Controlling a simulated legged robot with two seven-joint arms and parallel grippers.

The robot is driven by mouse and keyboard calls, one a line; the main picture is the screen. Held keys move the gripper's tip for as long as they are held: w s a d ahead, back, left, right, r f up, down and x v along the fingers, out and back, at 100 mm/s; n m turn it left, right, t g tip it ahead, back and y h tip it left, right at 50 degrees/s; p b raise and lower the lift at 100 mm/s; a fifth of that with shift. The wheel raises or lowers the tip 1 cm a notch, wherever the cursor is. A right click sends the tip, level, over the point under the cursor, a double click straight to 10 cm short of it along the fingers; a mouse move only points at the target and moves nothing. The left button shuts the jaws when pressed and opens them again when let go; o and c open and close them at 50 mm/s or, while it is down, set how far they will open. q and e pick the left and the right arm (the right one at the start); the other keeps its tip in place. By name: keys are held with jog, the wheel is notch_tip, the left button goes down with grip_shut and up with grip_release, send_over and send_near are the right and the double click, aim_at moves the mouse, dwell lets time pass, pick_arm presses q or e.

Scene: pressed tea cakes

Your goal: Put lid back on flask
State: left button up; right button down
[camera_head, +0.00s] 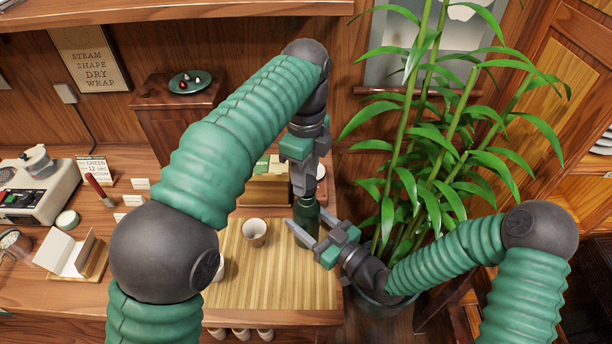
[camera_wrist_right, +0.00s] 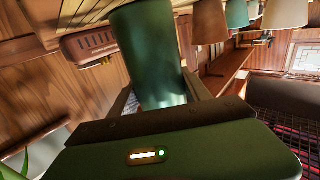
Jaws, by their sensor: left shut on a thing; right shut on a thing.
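The dark green flask (camera_head: 306,212) stands upright at the right edge of the bamboo mat. My right gripper (camera_head: 310,234) comes in from the right, low down, and is shut around its body. In the right wrist view, the flask (camera_wrist_right: 152,58) is a smooth green cylinder between the fingers. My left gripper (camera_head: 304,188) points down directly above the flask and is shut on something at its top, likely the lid. The fingers hide the lid, so I cannot tell whether it touches the flask's neck.
A pale cup (camera_head: 254,232) stands on the bamboo mat (camera_head: 270,285), left of the flask. A wooden box (camera_head: 266,190) is behind. A tall leafy plant (camera_head: 430,165) crowds the right side. A card holder (camera_head: 72,258) and a machine (camera_head: 38,190) stand at the left.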

aim_at(307, 218)
pick_arm(q)
jog(key=shift+f, duration=0.15)
dwell(0.3)
jog(key=shift+f, duration=0.85)
jog(key=shift+f, duration=0.55)
jog(key=m, duration=1.6)
jog(key=shift+w+d, duration=0.1)
jog(key=shift+w, duration=0.15)
jog(key=o, duration=1.3)
